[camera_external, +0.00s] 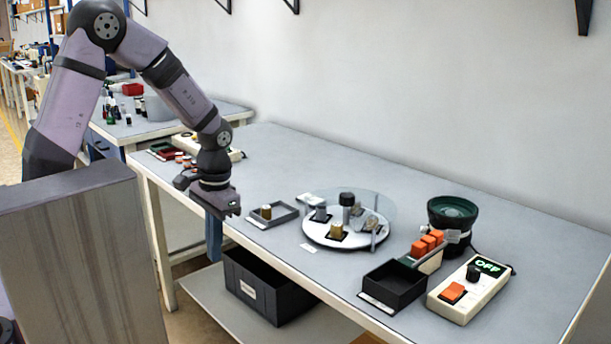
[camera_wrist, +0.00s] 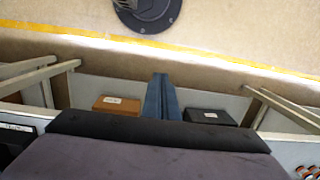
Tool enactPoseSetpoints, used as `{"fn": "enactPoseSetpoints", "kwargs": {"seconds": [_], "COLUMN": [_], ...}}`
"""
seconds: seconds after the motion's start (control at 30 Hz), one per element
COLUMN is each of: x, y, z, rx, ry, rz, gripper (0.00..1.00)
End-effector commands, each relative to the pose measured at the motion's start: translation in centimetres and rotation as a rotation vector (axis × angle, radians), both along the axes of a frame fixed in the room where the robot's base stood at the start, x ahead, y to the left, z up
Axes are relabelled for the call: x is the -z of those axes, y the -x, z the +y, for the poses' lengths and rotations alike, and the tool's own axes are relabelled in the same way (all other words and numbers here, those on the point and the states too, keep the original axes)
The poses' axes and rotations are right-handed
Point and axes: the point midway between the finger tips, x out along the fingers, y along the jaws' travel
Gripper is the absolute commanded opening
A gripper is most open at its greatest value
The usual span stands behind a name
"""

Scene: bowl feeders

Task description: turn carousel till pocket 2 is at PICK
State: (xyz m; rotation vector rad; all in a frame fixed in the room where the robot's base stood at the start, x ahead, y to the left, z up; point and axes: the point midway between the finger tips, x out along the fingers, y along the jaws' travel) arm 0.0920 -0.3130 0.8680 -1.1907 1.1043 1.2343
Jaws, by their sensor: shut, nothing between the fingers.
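The carousel (camera_external: 322,236) is a round white disc with dark pockets, standing on the table right of my gripper. Its pockets hold a brass piece (camera_external: 337,231) near the front and grey pieces (camera_external: 321,213) farther back. A clear cover and a dark knob (camera_external: 347,198) sit over its back part. Pocket numbers and the PICK mark are too small to read; a small white label (camera_external: 309,248) lies at the disc's front left. My gripper (camera_external: 234,213) is shut and empty, above the table's left front edge, apart from the carousel. The wrist view does not show the carousel.
A grey tray (camera_external: 285,212) with a brass piece lies between my gripper and the carousel. Right of the carousel are a black tray (camera_external: 408,297), a rack of orange blocks (camera_external: 417,249), a green bowl feeder (camera_external: 453,208) and a control box (camera_external: 444,298) reading OFF. The back of the table is clear.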

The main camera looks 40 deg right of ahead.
Motion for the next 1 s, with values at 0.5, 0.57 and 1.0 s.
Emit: {"fn": "enactPoseSetpoints", "kwargs": {"seconds": [0.5,0.57,1.0], "x": [-4.7,-6.5,-8.4], "y": [5.4,5.2,4.6], "z": [-16.5,-18.6,-20.8], "rx": [0.02,-0.033,-0.357], "ry": [0.307,0.369,0.462], "rz": [-0.075,-0.079,-0.057], "gripper": [0.0,0.0,0.0]}}
